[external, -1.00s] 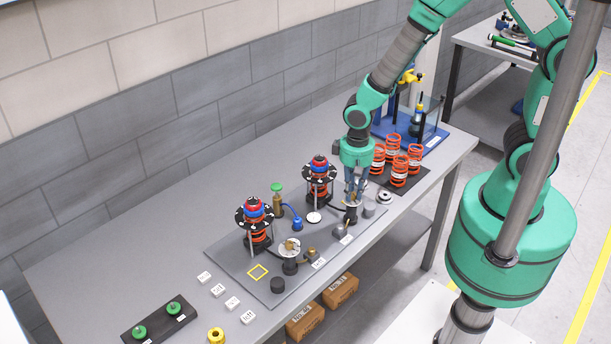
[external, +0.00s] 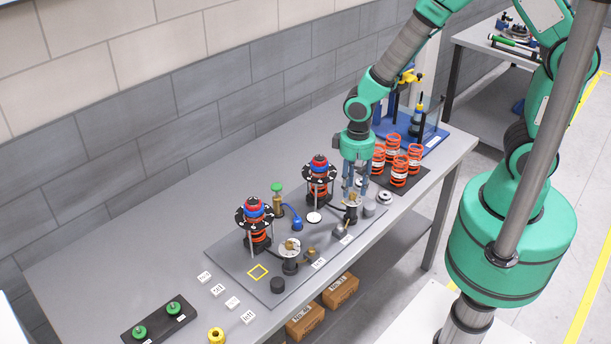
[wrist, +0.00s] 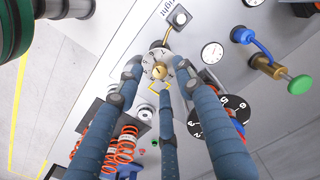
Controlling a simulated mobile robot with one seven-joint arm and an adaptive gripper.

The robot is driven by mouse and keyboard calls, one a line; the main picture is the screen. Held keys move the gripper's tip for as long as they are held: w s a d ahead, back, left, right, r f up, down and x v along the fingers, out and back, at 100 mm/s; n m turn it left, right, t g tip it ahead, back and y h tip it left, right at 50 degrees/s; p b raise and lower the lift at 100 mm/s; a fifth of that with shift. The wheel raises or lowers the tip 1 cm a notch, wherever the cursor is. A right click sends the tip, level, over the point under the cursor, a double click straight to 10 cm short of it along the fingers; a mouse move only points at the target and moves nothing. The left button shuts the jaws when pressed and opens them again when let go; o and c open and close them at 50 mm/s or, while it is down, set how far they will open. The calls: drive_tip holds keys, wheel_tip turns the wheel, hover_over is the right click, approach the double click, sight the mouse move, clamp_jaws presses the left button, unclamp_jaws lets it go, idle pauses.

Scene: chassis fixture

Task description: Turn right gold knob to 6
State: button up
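The right gold knob (external: 352,197) sits on a pale round dial on a dark post, on the right part of the grey fixture plate (external: 226,256). In the wrist view the gold knob (wrist: 164,73) shows on its marked dial (wrist: 152,58); the marks are too small to read. My gripper (external: 354,193) points down over this knob. In the wrist view its three blue fingers (wrist: 160,75) are spread around the dial, with gaps between fingertips and knob. It looks open and empty. A second gold knob (external: 291,245) stands on the left part of the plate.
Two black-topped spring assemblies (external: 254,212) (external: 319,170) stand behind the knobs. A green-capped brass valve (external: 278,198) is between them. Orange springs (external: 399,170) stand close to the right of my gripper. The bench (external: 140,225) is clear at back left.

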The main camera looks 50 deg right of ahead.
sight(353, 193)
wheel_tip(353, 193, up, 10)
idle(0.5)
drive_tip(key=shift+f, duration=0.1)
idle(0.4)
drive_tip(key=d+r+t+b, duration=0.2)
drive_tip(key=d+r+b, duration=0.1)
drive_tip(key=d+r, duration=0.35)
drive_tip(key=s+d+r+n+t+b, duration=0.1)
drive_tip(key=s+d+r+t+b, duration=0.2)
drive_tip(key=s+d+r+b, duration=0.4)
drive_tip(key=s+d+r, duration=0.3)
drive_tip(key=s+d, duration=0.2)
drive_tip(key=d, duration=0.1)
drive_tip(key=shift+d+r+t+b, duration=0.15)
drive_tip(key=shift+d+t+b, duration=0.1)
drive_tip(key=shift+t+b, duration=0.05)
drive_tip(key=shift+s, duration=0.1)
idle(3.1)
